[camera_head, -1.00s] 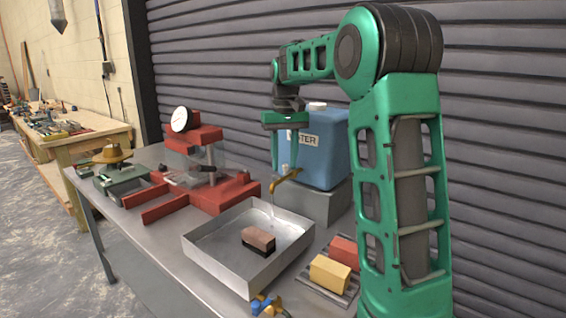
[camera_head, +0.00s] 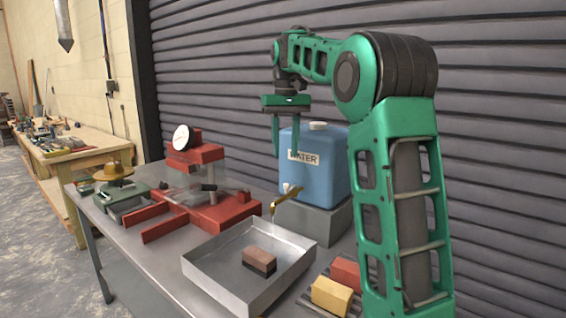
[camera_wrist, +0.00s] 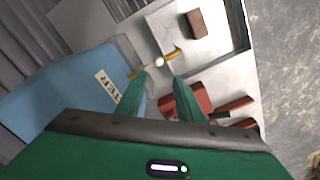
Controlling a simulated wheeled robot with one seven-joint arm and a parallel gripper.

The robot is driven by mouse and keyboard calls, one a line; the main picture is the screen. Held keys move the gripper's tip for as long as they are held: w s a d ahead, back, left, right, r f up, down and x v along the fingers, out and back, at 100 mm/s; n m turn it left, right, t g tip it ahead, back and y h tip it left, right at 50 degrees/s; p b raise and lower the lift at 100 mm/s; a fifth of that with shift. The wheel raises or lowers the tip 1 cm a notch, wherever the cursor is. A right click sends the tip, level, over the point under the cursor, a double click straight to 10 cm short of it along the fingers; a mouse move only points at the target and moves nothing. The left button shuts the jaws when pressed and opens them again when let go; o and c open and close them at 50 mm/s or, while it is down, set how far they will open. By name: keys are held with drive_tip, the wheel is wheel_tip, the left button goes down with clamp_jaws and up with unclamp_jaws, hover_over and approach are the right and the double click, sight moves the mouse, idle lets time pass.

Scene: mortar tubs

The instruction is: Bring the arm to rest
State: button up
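My gripper (camera_head: 286,148) hangs fingers-down in the head view, raised beside the upper left of the blue water container (camera_head: 322,165). In the wrist view its two green fingers (camera_wrist: 160,80) stand apart with nothing between them. The container has a WATER label and stands on a grey block (camera_head: 322,221). A brass tap (camera_head: 288,196) sticks out from its lower front, over the metal tray (camera_head: 215,288), with a faint thin stream below it. A brown brick (camera_head: 259,261) lies in the tray.
A red press with a dial (camera_head: 205,200) and a green scale with a brass pan (camera_head: 115,175) stand on the left of the metal table. Yellow (camera_head: 331,296) and red (camera_head: 346,272) blocks lie right of the tray. A ribbed shutter (camera_head: 480,120) stands behind.

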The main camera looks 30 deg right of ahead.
drive_tip(key=shift+r, duration=0.35)
idle(0.3)
drive_tip(key=s+a+f+m, duration=0.1)
drive_tip(key=s+f, duration=0.7)
drive_tip(key=s, duration=0.4)
drive_tip(key=s+a+f+m, duration=0.1)
drive_tip(key=s+f, duration=0.7)
drive_tip(key=s, duration=0.5)
drive_tip(key=s+a+f+m, duration=0.1)
drive_tip(key=s+f, duration=0.7)
drive_tip(key=s, duration=0.4)
drive_tip(key=shift+s+a+f, duration=0.15)
drive_tip(key=shift+a+f, duration=0.05)
drive_tip(key=shift+a, duration=0.15)
drive_tip(key=shift+w+f, duration=0.2)
drive_tip(key=shift+w, duration=0.4)
